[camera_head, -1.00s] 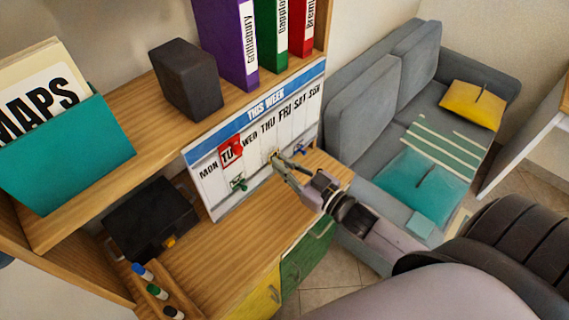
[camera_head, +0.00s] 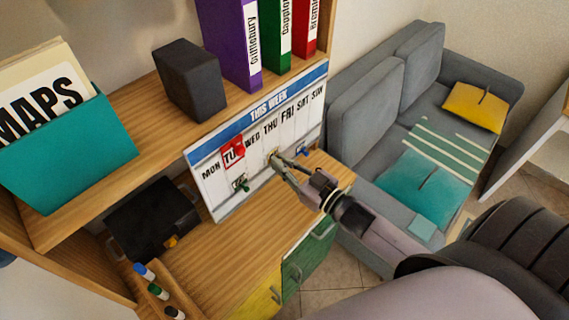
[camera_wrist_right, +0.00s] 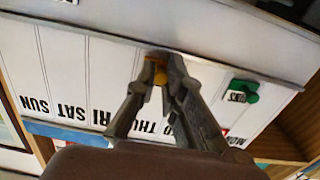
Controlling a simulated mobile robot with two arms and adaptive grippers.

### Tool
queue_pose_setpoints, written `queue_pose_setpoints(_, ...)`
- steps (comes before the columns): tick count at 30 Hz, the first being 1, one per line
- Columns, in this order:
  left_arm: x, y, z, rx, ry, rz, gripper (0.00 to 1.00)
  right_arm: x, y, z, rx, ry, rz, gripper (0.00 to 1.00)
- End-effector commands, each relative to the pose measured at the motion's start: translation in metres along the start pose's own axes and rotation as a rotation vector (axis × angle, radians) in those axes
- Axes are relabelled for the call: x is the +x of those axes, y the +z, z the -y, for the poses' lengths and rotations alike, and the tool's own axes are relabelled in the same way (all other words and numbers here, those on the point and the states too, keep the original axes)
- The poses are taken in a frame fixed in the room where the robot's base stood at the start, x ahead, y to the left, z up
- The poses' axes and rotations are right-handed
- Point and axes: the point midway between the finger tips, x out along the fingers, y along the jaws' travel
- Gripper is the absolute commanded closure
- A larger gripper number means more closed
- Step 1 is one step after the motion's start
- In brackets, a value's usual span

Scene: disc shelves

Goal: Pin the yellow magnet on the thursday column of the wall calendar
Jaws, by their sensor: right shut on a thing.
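The wall calendar (camera_head: 225,195) is a white board with a blue "THIS WEEK" header and day columns, standing upright below the upper shelf. My right gripper (camera_head: 273,157) is at its face, at about the THU column. In the right wrist view the calendar (camera_wrist_right: 62,70) is upside down, and my right gripper (camera_wrist_right: 156,72) is shut on the yellow magnet (camera_wrist_right: 157,76). The magnet is mostly hidden between the fingertips, over or close to the THU column. I cannot tell whether it touches the board. My left gripper is not in view.
A green magnet (camera_head: 240,184) and a blue magnet (camera_head: 302,151) are on the calendar. A red frame (camera_head: 233,152) marks TUE. A black case (camera_head: 150,220) and pens (camera_head: 150,280) are on the desk (camera_head: 225,262). A dark box (camera_head: 190,80) and binders stand above.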

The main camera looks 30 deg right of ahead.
Motion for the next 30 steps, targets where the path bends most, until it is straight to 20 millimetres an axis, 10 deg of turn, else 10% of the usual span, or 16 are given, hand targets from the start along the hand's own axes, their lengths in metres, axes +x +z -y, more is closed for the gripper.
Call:
queue_pose_setpoints(14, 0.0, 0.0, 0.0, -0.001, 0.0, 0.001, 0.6, 0.0, 0.0, 0.0, 0.0, 0.0, 0.0, 0.67)
queue_pose_setpoints(30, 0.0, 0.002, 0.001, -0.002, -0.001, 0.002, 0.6, -0.03, 0.002, 0.0, 0.001, 0.0, 0.005, 0.67)
